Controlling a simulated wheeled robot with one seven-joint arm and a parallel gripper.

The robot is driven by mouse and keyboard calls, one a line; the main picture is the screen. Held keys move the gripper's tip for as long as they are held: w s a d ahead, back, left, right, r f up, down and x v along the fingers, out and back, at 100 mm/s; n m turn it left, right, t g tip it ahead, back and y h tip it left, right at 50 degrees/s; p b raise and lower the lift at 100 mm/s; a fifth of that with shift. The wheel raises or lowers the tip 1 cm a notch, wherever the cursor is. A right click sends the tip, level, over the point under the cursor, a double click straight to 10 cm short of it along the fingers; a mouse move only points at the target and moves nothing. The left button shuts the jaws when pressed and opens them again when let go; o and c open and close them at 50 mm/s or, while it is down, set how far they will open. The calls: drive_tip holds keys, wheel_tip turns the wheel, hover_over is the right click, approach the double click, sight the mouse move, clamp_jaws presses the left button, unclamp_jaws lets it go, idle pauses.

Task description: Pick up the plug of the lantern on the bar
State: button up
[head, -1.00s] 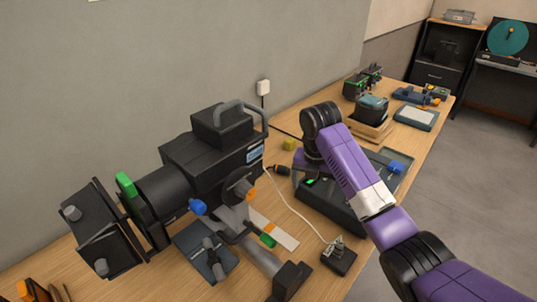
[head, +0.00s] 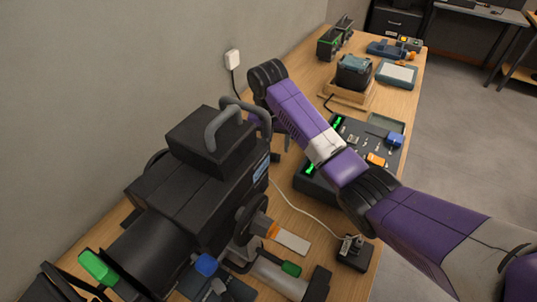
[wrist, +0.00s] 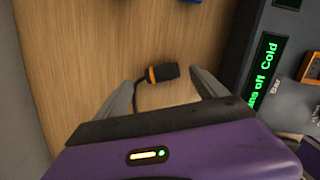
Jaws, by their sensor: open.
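A black plug (wrist: 164,73) with an orange ring at its cable end lies on the wooden bench in the wrist view. A short dark cable curves from it down toward my gripper. My gripper (wrist: 160,80) is open and empty, its fingers on either side of the plug in the picture. I cannot tell how far above the bench they are. The large black lantern (head: 197,190) stands at the left in the head view, near the wall.
A dark control box (head: 315,185) with green displays stands just right of the plug; it also shows in the wrist view (wrist: 287,62). A white cord (head: 300,208) runs to a small black socket block (head: 355,254). The wall bounds the left.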

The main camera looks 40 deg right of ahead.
drive_tip(key=f+p, duration=0.1)
drive_tip(key=f, duration=0.4)
drive_tip(key=shift+d+f, duration=0.1)
drive_tip(key=shift+d, duration=0.1)
drive_tip(key=c, duration=1.4)
